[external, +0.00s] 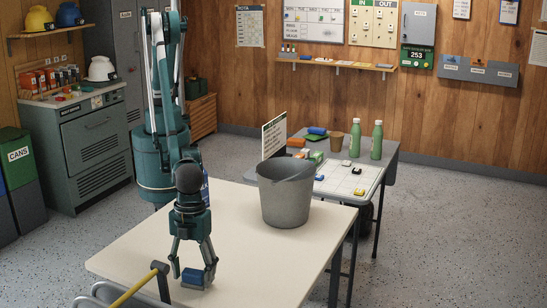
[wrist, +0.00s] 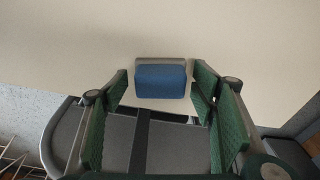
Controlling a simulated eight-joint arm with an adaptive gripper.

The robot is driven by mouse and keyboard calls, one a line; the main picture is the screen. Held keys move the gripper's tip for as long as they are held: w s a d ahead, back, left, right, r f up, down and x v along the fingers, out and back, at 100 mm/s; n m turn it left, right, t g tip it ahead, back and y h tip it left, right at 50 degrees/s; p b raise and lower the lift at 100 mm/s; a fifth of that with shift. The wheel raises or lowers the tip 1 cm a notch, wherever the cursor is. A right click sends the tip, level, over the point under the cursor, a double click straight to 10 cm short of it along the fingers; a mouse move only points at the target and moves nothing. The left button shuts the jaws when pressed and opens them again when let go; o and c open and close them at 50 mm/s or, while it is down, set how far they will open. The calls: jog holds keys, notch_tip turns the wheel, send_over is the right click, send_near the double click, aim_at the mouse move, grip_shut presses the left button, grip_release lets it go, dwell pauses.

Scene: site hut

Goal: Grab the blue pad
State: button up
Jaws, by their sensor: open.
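The blue pad (external: 194,277) lies on the near cream table (external: 130,262), close to its front edge. In the wrist view the blue pad (wrist: 160,81) shows a blue face with a grey strip along its far side. My gripper (external: 194,270) points down over the pad, with one finger on each side of it. In the wrist view my gripper (wrist: 161,90) is open, and gaps show between the pad and both green-lined fingers. I cannot tell how far the fingertips are above the tabletop.
A grey bucket (external: 284,195) stands on the same table, behind and right of my gripper. A yellow-and-grey rail (external: 135,288) is close to the front edge. A farther table holds green bottles (external: 376,140), a white board (external: 349,178) and small items. The tabletop right of my gripper is clear.

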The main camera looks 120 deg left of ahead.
aim_at(193, 271)
dwell(0.3)
jog(key=c, duration=0.9)
jog(key=shift+r, duration=0.1)
notch_tip(193, 271, up, 10)
jog(key=shift+f+p, duration=0.1)
jog(key=shift+p, duration=0.45)
